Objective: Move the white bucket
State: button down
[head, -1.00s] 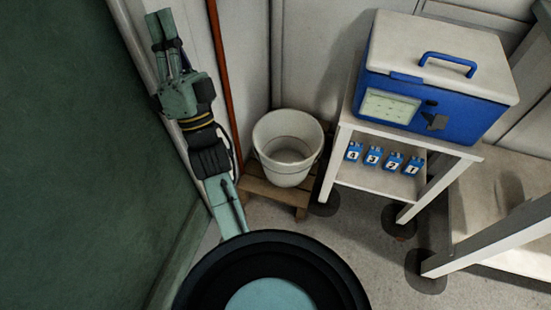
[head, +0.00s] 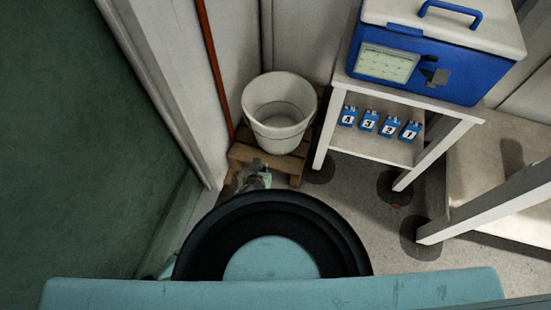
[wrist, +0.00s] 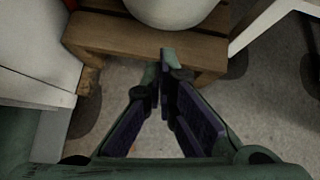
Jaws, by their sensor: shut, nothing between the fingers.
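The white bucket (head: 279,135) stands upright on a low wooden stool (head: 241,154) in the head view. The bucket's lower part (wrist: 172,10) shows at the top of the wrist view, above the stool's front edge (wrist: 110,38). My gripper (wrist: 165,72) is shut and empty, its fingertips pointing toward the stool's front edge, below the bucket in the picture. In the head view my gripper (head: 258,176) shows small in front of the stool, partly hidden by my own body. I cannot tell whether it touches the stool.
A white table (head: 396,157) right of the bucket bears a blue box (head: 430,70) with a white lid. Several numbered blue blocks (head: 368,121) sit on its lower shelf. A reddish-brown pole (head: 213,68) runs along the wall left of the bucket. Bare floor (head: 350,205) lies in front.

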jog(key=f+m, duration=0.1)
jog(key=b, duration=0.2)
send_near(273, 153)
notch_tip(273, 153, down, 4)
jog(key=shift+w+d+r+m+p, duration=0.15)
jog(key=shift+w+m+p, duration=0.2)
jog(key=shift+w, duration=0.5)
jog(key=shift+w+d, duration=0.15)
jog(key=shift+w, duration=0.65)
